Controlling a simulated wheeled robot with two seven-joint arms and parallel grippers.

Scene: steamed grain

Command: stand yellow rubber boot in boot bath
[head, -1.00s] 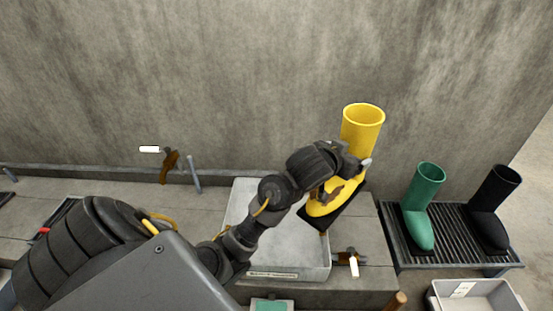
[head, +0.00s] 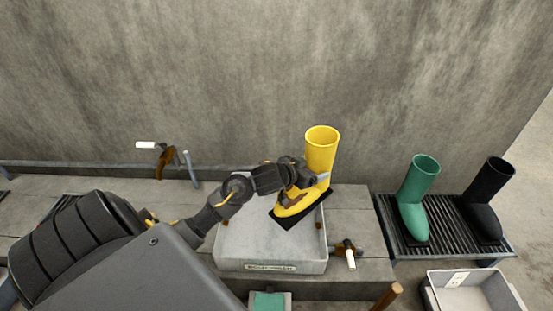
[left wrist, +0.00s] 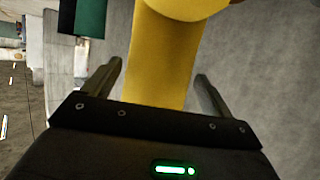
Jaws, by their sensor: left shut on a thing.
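The yellow rubber boot (head: 321,152) is upright in the head view, its toe pointing to the lower left and its dark sole showing. My left gripper (head: 318,181) is shut on the boot around the ankle. In the left wrist view the yellow shaft (left wrist: 160,55) stands between the two fingers (left wrist: 158,88). The boot bath, a pale grey rectangular tray (head: 262,247), is on the bench under the boot. The boot overlaps the bath's right part; whether the sole touches it cannot be told. My right gripper is not in view.
A green boot (head: 416,195) and a black boot (head: 487,200) stand on a slatted rack (head: 395,232) to the right. A grey bin (head: 430,290) is at the lower right. A tap with a white handle (head: 350,258) is at the bath's right side. A concrete wall (head: 250,80) rises behind.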

